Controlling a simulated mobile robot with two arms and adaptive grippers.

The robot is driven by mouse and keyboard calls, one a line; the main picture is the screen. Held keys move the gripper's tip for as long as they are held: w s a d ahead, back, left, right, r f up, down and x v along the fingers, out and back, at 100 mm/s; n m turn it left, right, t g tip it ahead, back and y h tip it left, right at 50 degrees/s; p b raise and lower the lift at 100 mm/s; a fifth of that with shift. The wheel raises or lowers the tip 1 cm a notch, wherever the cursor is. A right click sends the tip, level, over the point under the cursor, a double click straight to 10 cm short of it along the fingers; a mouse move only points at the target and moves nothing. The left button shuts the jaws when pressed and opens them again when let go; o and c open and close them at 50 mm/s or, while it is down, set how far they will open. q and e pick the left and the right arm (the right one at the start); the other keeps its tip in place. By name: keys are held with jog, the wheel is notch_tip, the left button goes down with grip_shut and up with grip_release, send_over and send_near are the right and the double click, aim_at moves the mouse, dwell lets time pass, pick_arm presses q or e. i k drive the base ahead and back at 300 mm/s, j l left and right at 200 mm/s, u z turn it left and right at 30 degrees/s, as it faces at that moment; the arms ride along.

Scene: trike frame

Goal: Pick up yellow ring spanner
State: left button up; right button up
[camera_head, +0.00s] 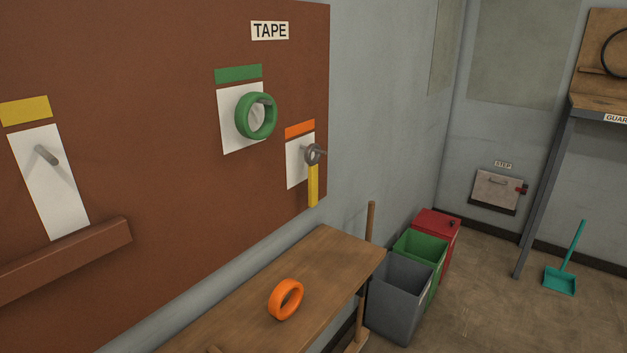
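The yellow ring spanner (313,184) hangs on the peg under the orange label at the right edge of the brown board. Its grey ring end (314,154) is around the peg and its yellow handle points down. Neither of my grippers shows in the head view.
A green tape ring (243,124) hangs under the green label; the peg (47,155) under the yellow label is empty. An orange tape ring (275,306) stands on the wooden bench (325,262) below. Grey (387,318), green and red bins stand beyond the bench.

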aim_at(312, 167)
jog(key=l+u, duration=0.15)
jog(key=u, duration=0.25)
jog(key=i+l+u, duration=0.1)
jog(key=u, duration=0.25)
jog(key=l+u, duration=0.15)
jog(key=u, duration=0.25)
jog(key=l+u, duration=0.15)
jog(key=u, duration=0.2)
jog(key=k+l+u, duration=0.15)
jog(key=l, duration=0.3)
jog(key=k+l+u, duration=0.1)
jog(key=l, duration=0.35)
jog(key=k+l+u, duration=0.15)
jog(key=l, duration=0.3)
jog(key=k+l+u, duration=0.15)
jog(key=l, duration=0.25)
jog(key=k+l+u, duration=0.1)
jog(key=l, duration=0.3)
jog(key=k+l+u, duration=0.15)
jog(key=l, duration=0.25)
jog(key=k, duration=0.1)
